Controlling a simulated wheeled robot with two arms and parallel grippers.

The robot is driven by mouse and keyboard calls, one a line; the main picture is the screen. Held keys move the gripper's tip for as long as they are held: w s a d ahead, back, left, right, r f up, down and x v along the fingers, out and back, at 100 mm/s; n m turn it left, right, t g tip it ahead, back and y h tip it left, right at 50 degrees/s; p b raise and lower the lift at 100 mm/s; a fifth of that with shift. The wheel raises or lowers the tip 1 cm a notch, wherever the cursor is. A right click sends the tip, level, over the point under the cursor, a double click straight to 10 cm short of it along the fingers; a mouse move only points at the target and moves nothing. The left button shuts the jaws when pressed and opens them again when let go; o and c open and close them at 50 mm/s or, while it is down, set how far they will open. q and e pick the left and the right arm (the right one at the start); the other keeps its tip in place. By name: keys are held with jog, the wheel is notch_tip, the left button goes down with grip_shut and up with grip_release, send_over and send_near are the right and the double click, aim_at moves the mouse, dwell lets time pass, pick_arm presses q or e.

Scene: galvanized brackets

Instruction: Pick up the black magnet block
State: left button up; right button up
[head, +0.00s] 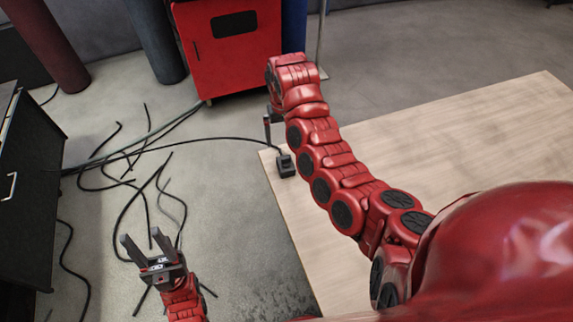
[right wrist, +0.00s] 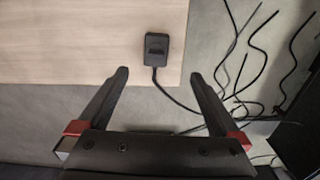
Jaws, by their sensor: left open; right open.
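The black magnet block (head: 286,166) sits on the light wooden table near its left edge in the head view. In the right wrist view the block (right wrist: 156,48) has a raised dark part on top and a cable leaving it. My right gripper (right wrist: 157,76) is open and empty, with the block just beyond its fingertips and roughly centred between them. In the head view my right gripper (head: 269,126) is mostly hidden behind its own arm. My left gripper (head: 143,242) is open and empty over the floor at the lower left, away from the table.
The wooden table (head: 460,140) looks bare around the block. A black cable (head: 200,139) runs from the block off the table edge to the left. Several loose cables (head: 135,190) lie on the floor. A red cabinet (head: 228,60) stands behind, and a black cabinet (head: 25,180) at left.

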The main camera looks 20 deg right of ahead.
jog(key=b, duration=0.2)
send_over(285, 158)
jog(key=f, duration=0.5)
jog(key=shift+s+a+f, duration=0.1)
jog(key=shift+s+a, duration=0.1)
jog(key=shift+a, duration=0.05)
notch_tip(285, 158, down, 4)
jog(key=shift+d+r+p, duration=0.1)
jog(key=shift+p, duration=0.75)
jog(key=shift+f, duration=0.8)
jog(key=shift+w+d+f+p, duration=0.15)
jog(key=shift+f+p, duration=0.3)
jog(key=shift+f, duration=0.2)
jog(key=shift+w+d+f, duration=0.1)
jog(key=shift+d+f, duration=0.05)
jog(key=shift+f, duration=0.5)
jog(key=shift+f+b, duration=0.35)
jog(key=shift+f, duration=0.95)
jog(key=shift+c, duration=0.2)
jog(key=shift+w, duration=0.1)
grip_shut()
